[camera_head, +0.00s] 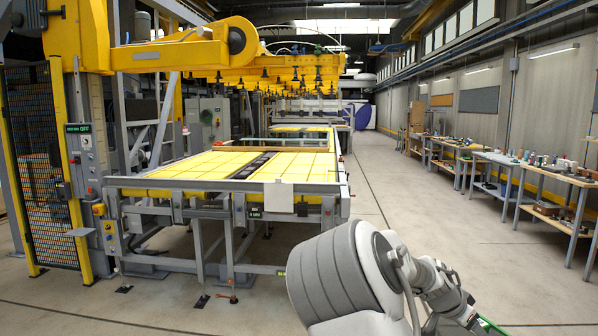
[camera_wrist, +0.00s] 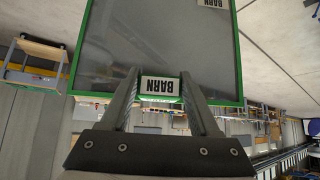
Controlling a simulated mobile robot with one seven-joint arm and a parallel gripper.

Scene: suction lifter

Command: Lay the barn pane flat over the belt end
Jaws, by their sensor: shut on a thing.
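The barn pane (camera_wrist: 150,42) is a grey, see-through sheet with a green frame and white BARN labels. My gripper (camera_wrist: 160,78) is shut on its near edge, one finger either side of a label. In the head view only a green corner of the pane (camera_head: 490,326) shows at the bottom right, beyond my arm; the rest is out of frame. The belt end (camera_head: 225,187) is the near grey edge of a long table with yellow belts, left of centre. The pane is well to the right of it and apart from it.
A yellow suction lifter (camera_head: 285,65) hangs over the table's far part. A yellow post and mesh fence (camera_head: 45,160) stand left of the belt end. Workbenches (camera_head: 490,158) with small items line the right wall. The floor (camera_head: 385,205) between is clear.

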